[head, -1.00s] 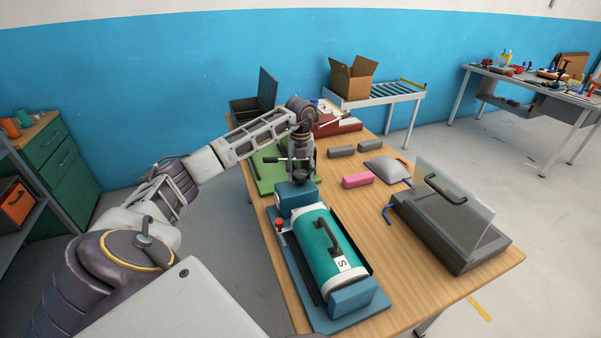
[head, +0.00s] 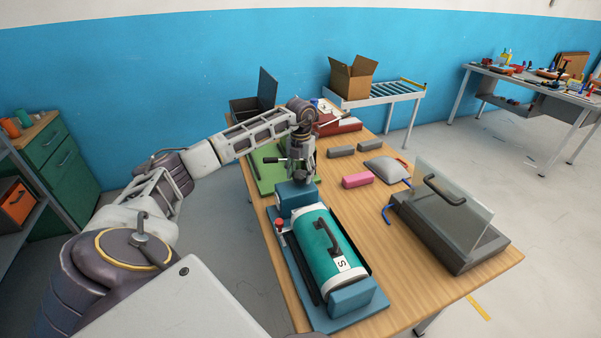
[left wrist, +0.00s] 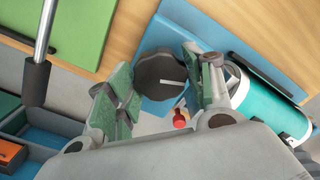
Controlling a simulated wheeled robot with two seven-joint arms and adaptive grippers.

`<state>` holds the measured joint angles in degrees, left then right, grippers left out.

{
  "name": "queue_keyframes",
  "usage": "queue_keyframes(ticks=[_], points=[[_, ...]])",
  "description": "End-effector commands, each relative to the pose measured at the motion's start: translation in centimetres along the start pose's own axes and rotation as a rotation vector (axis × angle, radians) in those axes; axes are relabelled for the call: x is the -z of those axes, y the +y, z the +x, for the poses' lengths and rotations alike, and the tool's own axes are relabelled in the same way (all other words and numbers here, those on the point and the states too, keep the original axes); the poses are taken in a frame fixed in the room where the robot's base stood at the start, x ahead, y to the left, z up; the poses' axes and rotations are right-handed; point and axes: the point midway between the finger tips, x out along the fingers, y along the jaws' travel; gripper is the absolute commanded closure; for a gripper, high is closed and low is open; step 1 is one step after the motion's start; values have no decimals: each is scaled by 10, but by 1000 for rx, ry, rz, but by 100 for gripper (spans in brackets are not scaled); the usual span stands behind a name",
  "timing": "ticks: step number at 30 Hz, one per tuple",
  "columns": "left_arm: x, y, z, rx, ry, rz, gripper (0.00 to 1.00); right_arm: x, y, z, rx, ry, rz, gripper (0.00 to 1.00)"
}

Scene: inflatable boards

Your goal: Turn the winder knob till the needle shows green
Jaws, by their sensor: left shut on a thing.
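The winder knob (left wrist: 152,72) is dark, with a ridged rim and a white line on its face. It shows in the left wrist view between the two fingers of my left gripper (left wrist: 160,92), which is shut on it. In the head view my left gripper (head: 300,178) points down at the far end of a blue-based device with a teal cylinder (head: 322,243). The gripper hides the knob there. I cannot make out a needle or a green zone in either view. My right gripper is not in view.
A red-topped lever (head: 279,223) stands beside the cylinder. A green board (head: 268,176) lies behind my gripper. A pink block (head: 357,180), a grey pouch (head: 386,168) and a grey case with a clear lid (head: 445,228) are to the right.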

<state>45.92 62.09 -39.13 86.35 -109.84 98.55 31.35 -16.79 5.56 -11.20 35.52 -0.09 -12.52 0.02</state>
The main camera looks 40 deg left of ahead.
Motion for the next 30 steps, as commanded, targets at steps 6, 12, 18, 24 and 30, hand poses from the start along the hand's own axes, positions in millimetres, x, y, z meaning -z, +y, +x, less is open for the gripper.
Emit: queue_keyframes(ticks=[6,12,18,24,30], points=[[0,0,0,0,0,59,72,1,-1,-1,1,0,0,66],[0,0,0,0,0,71,72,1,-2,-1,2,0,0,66],[0,0,0,0,-1,71,72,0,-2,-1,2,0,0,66],[0,0,0,0,-1,70,27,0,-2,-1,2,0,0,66],[0,0,0,0,-1,70,26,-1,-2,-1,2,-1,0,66]])
